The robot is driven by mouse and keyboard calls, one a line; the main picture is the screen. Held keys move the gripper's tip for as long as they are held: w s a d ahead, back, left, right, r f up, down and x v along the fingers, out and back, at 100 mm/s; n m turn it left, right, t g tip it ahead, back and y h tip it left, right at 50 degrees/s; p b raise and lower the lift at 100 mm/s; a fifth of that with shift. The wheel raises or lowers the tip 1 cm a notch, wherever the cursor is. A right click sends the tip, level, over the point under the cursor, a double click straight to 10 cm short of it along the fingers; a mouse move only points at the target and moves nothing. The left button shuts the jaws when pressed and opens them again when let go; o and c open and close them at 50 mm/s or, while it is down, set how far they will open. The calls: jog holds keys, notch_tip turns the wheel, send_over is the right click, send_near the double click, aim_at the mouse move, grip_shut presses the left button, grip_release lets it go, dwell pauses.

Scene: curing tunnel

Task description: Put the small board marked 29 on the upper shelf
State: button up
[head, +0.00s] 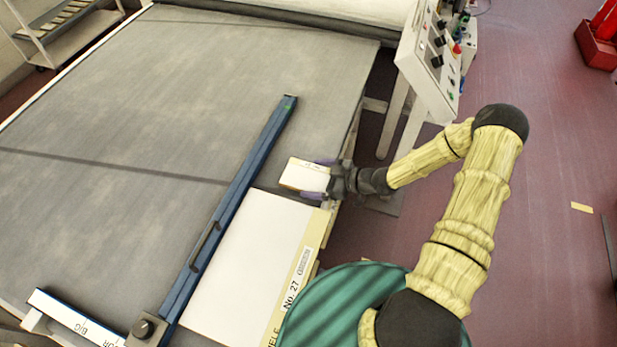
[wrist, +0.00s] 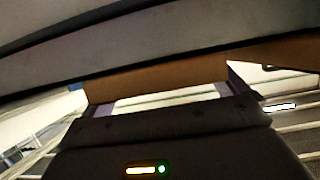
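A small white board with a cream edge (head: 304,175) is between the two purple fingers of my gripper (head: 319,179), over the right edge of the grey belt table. Its printed mark is too small to read. In the wrist view a brown board edge (wrist: 160,80) spans between the fingers, so my gripper is shut on it. A larger white board marked No. 27 (head: 245,265) lies flat on the table just below it in the picture. A white rack with shelves (head: 70,42) stands at the upper left; I cannot tell whether it has the upper shelf.
A long blue bar (head: 228,205) runs across the grey table (head: 150,110) left of the boards. A control panel (head: 430,62) stands at the table's far right corner. A red bin (head: 597,48) is on the floor at the far right. Much of the table left of the bar is clear.

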aim_at(316, 179)
jog(key=c, duration=0.7)
jog(key=shift+r, duration=0.2)
notch_tip(316, 179, up, 10)
jog(key=b, duration=0.2)
jog(key=shift+f, duration=0.15)
dwell(0.5)
